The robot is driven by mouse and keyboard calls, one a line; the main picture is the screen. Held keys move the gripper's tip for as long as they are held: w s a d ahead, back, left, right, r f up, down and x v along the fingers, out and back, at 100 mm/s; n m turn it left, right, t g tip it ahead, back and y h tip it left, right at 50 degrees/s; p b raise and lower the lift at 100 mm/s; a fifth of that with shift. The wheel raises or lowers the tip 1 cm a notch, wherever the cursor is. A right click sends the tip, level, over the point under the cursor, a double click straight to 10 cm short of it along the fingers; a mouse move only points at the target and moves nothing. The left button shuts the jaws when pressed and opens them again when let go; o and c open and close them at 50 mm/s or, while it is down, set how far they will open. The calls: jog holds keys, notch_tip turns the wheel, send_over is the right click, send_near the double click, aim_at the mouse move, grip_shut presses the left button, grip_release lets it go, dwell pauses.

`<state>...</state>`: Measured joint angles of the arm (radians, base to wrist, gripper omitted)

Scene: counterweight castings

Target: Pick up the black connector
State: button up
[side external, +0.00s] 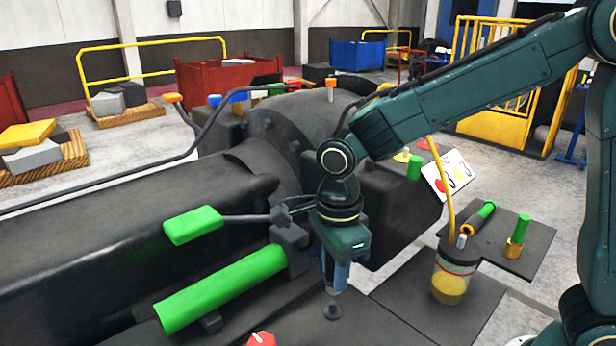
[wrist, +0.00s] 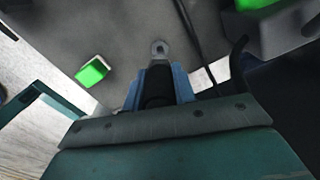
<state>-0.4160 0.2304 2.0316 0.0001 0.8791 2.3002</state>
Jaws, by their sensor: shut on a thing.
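The black connector (side external: 332,311) hangs at the tips of my gripper (side external: 336,283) in the side view, its rounded end pointing down. In the wrist view, the blue fingers of my gripper (wrist: 157,92) close on both sides of the black connector (wrist: 157,84). The part between the fingers is partly hidden. I cannot tell from these views whether the connector touches the dark surface under it.
A long green cylinder (side external: 222,290) and a green-ended lever (side external: 193,225) are left of my gripper. A red knob (side external: 261,339) is at the front edge. A jar of yellow stuff (side external: 449,284) stands on the right. The large dark casting (side external: 130,235) fills the left.

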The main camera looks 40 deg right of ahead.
notch_tip(320, 180, up, 14)
jog(key=shift+r, duration=0.15)
jog(key=shift+r, duration=0.1)
dwell(0.7)
notch_tip(320, 180, up, 15)
jog(key=w+d+m, duration=0.3)
jog(key=d, duration=1)
jog(key=w+d+m, duration=0.3)
jog(key=d, duration=1.1)
jog(key=shift+s+a+f, duration=0.15)
jog(key=shift+f, duration=1.2)
jog(key=shift+s+a+f, duration=0.1)
jog(key=shift+f, duration=1.25)
jog(key=shift+f, duration=2.85)
